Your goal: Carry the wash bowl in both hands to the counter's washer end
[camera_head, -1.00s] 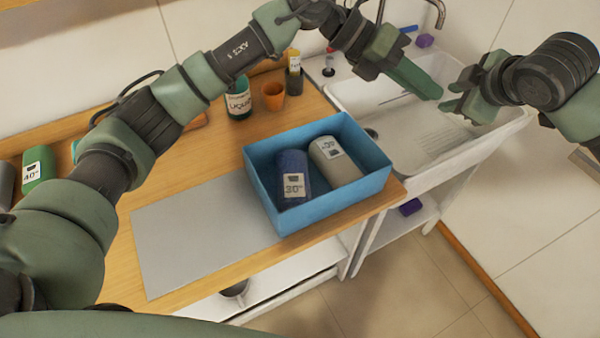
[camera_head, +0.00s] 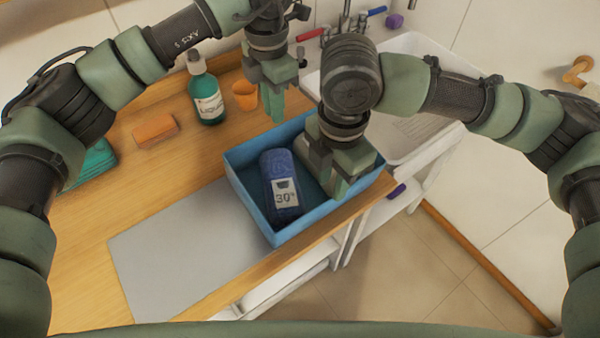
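The wash bowl is an open blue rectangular box (camera_head: 277,236) at the counter's front edge, near the sink. My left gripper (camera_head: 270,115) points down by the bowl's far left rim; contact is unclear. My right gripper (camera_head: 336,185) points down over the bowl's right part, above or beside the grey bundle. The finger gap of each is hard to make out, and neither clearly holds anything.
A flat grey panel (camera_head: 185,260) covers the counter left of the bowl. A green bottle (camera_head: 206,92), orange cup (camera_head: 245,96), orange block (camera_head: 155,131) and green cloth (camera_head: 92,163) stand behind. The white sink (camera_head: 425,135) is at right.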

